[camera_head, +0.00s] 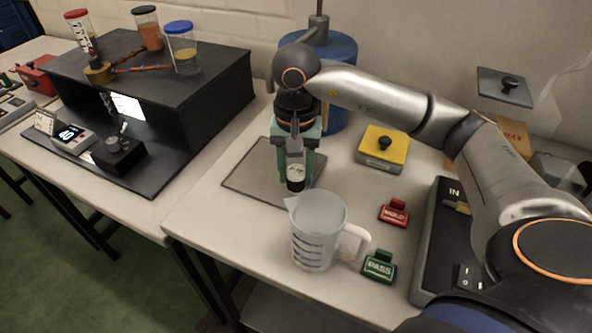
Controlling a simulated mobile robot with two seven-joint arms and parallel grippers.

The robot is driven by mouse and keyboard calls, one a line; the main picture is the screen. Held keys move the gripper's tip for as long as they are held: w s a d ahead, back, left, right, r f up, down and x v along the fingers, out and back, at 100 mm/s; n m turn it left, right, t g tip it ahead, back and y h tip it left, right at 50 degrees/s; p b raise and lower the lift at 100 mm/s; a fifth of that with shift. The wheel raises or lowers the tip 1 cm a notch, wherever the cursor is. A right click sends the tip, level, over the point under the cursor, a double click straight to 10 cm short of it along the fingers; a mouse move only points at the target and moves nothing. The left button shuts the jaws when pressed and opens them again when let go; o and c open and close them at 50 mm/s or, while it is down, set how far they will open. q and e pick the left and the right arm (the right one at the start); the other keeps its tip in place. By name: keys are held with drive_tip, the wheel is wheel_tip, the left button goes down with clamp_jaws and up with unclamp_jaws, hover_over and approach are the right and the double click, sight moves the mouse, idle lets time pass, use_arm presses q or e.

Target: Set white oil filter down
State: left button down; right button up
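The white oil filter (296,174) shows as a small white piece with dark markings and a black lower end, in the middle of the head view. My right gripper (296,167) points down from above, with its green fingers on both sides of the filter, and appears shut on it. The filter is over the front part of a flat grey mat (246,176). I cannot tell whether its lower end touches the mat. The top of the filter is partly hidden by the gripper. My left gripper is not in view.
A clear measuring jug (318,232) stands just in front of the gripper. A red MOLD block (394,214), a green PASS block (379,267) and a yellow-topped box (382,148) stand to the right. A blue drum (338,55) is behind. The mat's left part is clear.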

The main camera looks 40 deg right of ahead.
sight(296, 170)
drive_tip(key=o, duration=0.4)
drive_tip(key=shift+c, duration=0.2)
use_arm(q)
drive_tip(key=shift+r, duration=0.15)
use_arm(e)
drive_tip(key=shift+r, duration=0.3)
use_arm(q)
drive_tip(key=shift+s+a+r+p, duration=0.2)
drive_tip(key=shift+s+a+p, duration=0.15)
drive_tip(key=shift+p, duration=0.3)
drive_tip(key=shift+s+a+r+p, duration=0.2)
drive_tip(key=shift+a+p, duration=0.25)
drive_tip(key=shift+p, duration=0.15)
use_arm(e)
wheel_tip(296, 170, up, 12)
drive_tip(key=shift+f, duration=0.15)
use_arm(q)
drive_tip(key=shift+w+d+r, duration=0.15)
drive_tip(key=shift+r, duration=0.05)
